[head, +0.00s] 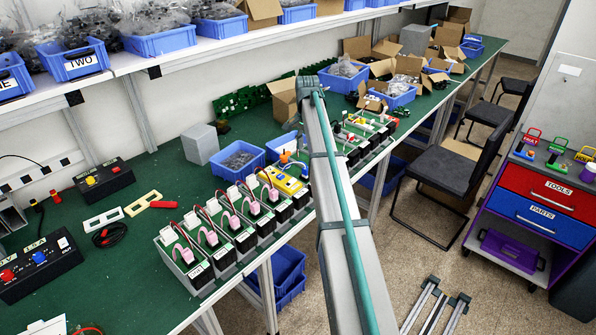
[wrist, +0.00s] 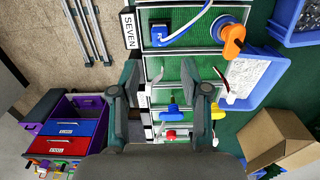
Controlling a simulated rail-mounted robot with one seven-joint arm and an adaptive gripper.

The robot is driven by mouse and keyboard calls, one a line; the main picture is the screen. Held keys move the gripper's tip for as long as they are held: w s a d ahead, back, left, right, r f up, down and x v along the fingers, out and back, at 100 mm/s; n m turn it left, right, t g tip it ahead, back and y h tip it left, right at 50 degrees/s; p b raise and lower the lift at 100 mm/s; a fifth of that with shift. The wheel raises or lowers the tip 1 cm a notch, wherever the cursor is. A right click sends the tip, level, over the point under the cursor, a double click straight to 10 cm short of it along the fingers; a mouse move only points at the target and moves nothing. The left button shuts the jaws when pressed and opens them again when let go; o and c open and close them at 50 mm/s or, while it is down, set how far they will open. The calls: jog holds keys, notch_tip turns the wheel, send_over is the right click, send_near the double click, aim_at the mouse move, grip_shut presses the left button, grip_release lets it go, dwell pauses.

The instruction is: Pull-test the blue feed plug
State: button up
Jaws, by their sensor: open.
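A blue plug (wrist: 165,35) with a pale cable sits at the upper middle of the wrist view, on a green-topped unit by the label SEVEN (wrist: 129,31). I take it for the feed plug. My gripper (wrist: 168,95) is open and empty. Its fingers stand over the row of units, below the blue plug in the picture and apart from it. A smaller blue part (wrist: 174,108) shows between and below the fingers. In the head view my arm covers the middle of the row, and my gripper's fingertips cannot be made out.
An orange round part (wrist: 232,40) is right of the plug. A blue bin (wrist: 262,82) and a cardboard box (wrist: 277,137) stand beyond the row. In the head view, units with pink parts (head: 207,238) line the green bench's front edge. A black chair (head: 445,185) stands in the aisle.

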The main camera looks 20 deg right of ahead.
aim_at(306, 168)
notch_tip(306, 168, down, 7)
jog(key=b, duration=0.3)
jog(key=shift+f+b, duration=0.15)
jog(key=shift+b, duration=0.2)
jog(key=shift+f, duration=1.2)
jog(key=shift+c, duration=0.4)
grip_shut()
jog(key=shift+r+p, duration=0.2)
jog(key=shift+p, duration=0.2)
dwell(3.5)
jog(key=shift+f, duration=0.1)
dwell(1.0)
